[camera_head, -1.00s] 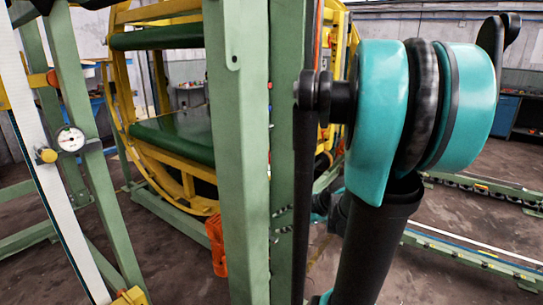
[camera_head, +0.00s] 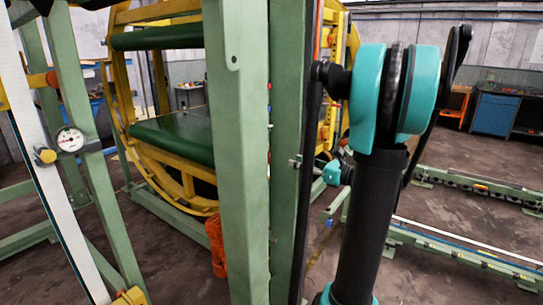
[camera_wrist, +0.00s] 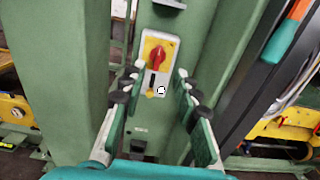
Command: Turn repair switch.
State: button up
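The repair switch is a red rotary knob (camera_wrist: 158,54) on a yellow plate, mounted on a green post; it shows in the wrist view, above the centre. The knob's handle looks roughly upright. My gripper (camera_wrist: 157,84) is open, its two fingers left and right of the switch in the picture, with nothing between them. The fingertips look close to the plate; I cannot tell whether they touch anything.
A tall green post (camera_head: 238,150) stands close in front of my arm. A yellow ring frame (camera_head: 165,190) with green belts is behind it. In the wrist view, a dark box (camera_wrist: 170,4) sits above the switch. Floor rails (camera_head: 470,255) lie to the right.

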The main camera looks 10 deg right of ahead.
jog(key=x, duration=1.2)
jog(key=shift+c, duration=0.6)
grip_shut()
